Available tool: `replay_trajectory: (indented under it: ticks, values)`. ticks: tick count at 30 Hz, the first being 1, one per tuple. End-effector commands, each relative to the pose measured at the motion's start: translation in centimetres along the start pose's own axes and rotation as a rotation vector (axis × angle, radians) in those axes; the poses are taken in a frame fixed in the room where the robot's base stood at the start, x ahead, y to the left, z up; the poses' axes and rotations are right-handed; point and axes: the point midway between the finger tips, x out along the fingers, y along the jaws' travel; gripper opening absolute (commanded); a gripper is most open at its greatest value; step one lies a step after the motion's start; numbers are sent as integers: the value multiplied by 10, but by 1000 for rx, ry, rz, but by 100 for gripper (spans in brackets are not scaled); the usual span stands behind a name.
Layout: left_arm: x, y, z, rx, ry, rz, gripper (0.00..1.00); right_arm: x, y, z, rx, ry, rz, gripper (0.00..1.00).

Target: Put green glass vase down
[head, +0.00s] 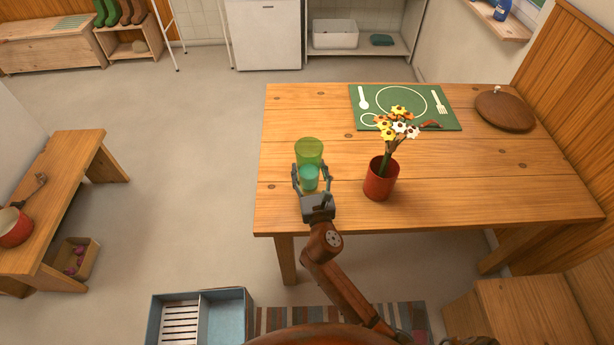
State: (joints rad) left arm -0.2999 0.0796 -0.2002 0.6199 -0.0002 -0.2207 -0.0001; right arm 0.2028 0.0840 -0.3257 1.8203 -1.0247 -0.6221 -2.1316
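The green glass vase (309,149) is see-through, with a bright green upper part and a teal lower part. It is upright at the left end of the wooden table (470,190). My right gripper (311,169) comes from the near side, with one finger on each side of the vase. Its fingertips appear to meet the glass. I cannot tell whether the vase's base touches the tabletop; the gripper partly hides its lower part. My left gripper is not in view.
A red pot of flowers (381,184) stands to the right of the vase. A green placemat (433,118) and a round brown lid (505,111) lie farther back. The table's left edge is close to the vase. Bare tabletop lies behind it and at the right.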

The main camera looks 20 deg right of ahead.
Motion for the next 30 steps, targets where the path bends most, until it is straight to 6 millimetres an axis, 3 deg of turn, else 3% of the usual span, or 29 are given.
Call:
replay_trajectory:
  ticks: [4, 10, 18, 23, 24, 30]
  values:
    - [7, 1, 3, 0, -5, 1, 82, 7, 3, -8, 0, -3, 0, 10]
    - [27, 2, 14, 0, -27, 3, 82, 8, 3, -39, 1, 2, -1, 10]
    - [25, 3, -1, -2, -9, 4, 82, 8, 4, -36, -1, -5, 0, 10]
    - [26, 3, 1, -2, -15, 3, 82, 8, 4, -40, -1, -4, 0, 10]
    - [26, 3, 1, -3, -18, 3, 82, 8, 3, -42, -1, 0, 0, 55]
    - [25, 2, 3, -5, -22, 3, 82, 8, 3, -42, 0, 0, 0, 68]
